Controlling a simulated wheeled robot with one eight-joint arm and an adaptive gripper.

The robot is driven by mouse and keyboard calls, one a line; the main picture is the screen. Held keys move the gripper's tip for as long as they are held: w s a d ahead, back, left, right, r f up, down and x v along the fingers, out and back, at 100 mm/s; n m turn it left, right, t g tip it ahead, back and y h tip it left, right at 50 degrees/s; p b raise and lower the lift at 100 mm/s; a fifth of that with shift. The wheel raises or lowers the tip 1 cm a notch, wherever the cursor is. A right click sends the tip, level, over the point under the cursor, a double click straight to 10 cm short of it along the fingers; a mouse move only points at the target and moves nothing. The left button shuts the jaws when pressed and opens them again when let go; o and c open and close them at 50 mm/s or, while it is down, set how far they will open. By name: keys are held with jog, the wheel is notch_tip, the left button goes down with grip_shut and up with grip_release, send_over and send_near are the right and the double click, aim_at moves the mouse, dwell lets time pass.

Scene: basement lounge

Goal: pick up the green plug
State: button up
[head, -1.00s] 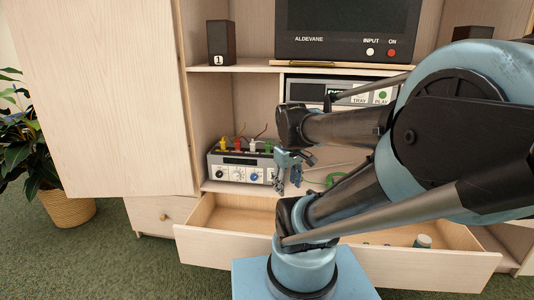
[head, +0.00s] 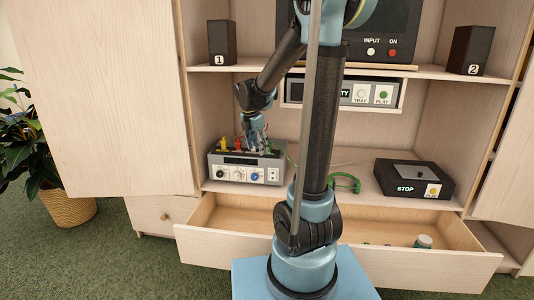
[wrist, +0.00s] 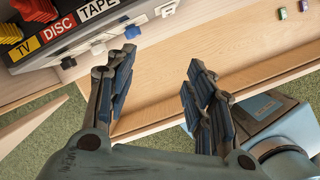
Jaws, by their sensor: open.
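In the head view, the grey amplifier box (head: 232,174) stands on the shelf with a yellow plug (head: 223,143) and a red plug (head: 237,144) upright on its top. A bit of green (head: 281,147) shows just right of my gripper (head: 256,140) at the box's right end. I cannot tell whether it is the green plug or its cord, as my gripper covers that part. The yellow plug (wrist: 9,33) and red plug (wrist: 36,9) show there; no green plug does.
An open drawer (head: 225,240) juts out below the shelf, with a small jar (head: 423,241) and small items inside. A green curved object (head: 346,182) and a black STOP box (head: 413,180) are on the shelf. Speakers (head: 222,43) and a screen unit (head: 390,30) stand above.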

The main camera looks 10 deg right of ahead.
jog(key=w+d+n, duration=0.1)
jog(key=w, duration=0.3)
jog(key=w+d+n, duration=0.1)
jog(key=w+d, duration=0.1)
jog(key=w, duration=0.1)
jog(key=w+d+f, duration=0.1)
jog(key=w+d, duration=0.1)
jog(key=w, duration=0.2)
jog(key=shift+w+d+n, duration=0.15)
jog(key=shift+w+n, duration=0.2)
jog(key=shift+n, duration=0.05)
jog(key=shift+w+d+x, duration=0.15)
jog(key=shift+x, duration=0.75)
jog(key=shift+w+d+x, duration=0.1)
jog(key=shift+w+x, duration=0.05)
jog(key=shift+x, duration=0.75)
jog(key=shift+w+d+x, duration=0.15)
jog(key=shift+x, duration=0.75)
jog(key=shift+r, duration=0.15)
grip_shut()
